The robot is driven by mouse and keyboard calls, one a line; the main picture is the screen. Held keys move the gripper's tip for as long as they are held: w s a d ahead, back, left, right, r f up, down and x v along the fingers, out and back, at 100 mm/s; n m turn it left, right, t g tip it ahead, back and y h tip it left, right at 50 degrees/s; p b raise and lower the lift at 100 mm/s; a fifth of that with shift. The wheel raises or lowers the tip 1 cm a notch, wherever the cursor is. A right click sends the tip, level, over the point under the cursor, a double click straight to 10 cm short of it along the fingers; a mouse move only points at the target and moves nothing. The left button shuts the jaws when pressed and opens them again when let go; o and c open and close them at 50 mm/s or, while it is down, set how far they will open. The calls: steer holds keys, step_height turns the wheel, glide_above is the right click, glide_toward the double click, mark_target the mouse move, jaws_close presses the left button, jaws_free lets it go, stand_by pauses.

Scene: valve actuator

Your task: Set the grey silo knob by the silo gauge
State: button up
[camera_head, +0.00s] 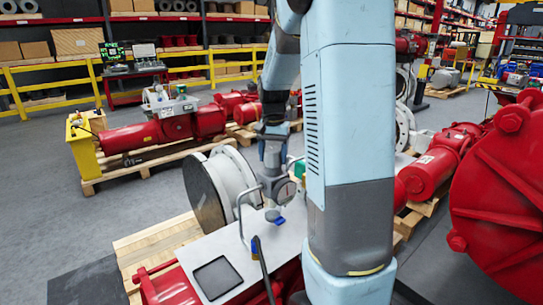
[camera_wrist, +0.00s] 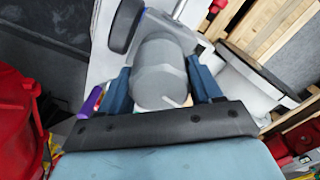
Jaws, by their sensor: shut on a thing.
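My gripper (camera_wrist: 159,77) has a dark blue finger on each side of a grey, faceted round knob (camera_wrist: 162,72) and is shut on it. A short pale line shows on the knob's near edge. In the head view, my pale blue arm covers part of the work area above a white panel (camera_head: 236,252), and the grip is too small to make out.
A dark square plate (camera_head: 217,277) and metal handles are on the white panel. A large white flanged pipe end (camera_head: 232,172) is close behind it. Red machinery (camera_head: 505,190) stands at the right. Grey floor (camera_head: 50,190) is open at the left.

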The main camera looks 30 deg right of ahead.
mark_target(273, 149)
steer(key=o, duration=1)
step_height(273, 149, up, 14)
steer(key=shift+f, duration=0.15)
stand_by(0.4)
steer(key=s+a+n+t, duration=0.2)
steer(key=s+a, duration=0.2)
steer(key=s, duration=0.4)
steer(key=s+a+f+n+t, duration=0.1)
steer(key=s+a+n, duration=0.2)
steer(key=s, duration=0.6)
steer(key=s+a+f+n+t, duration=0.1)
steer(key=s+a+n+t, duration=0.1)
steer(key=s+a, duration=0.4)
steer(key=shift+s+a+n+t, duration=0.35)
steer(key=shift+s+n, duration=0.35)
steer(key=shift+s, duration=0.55)
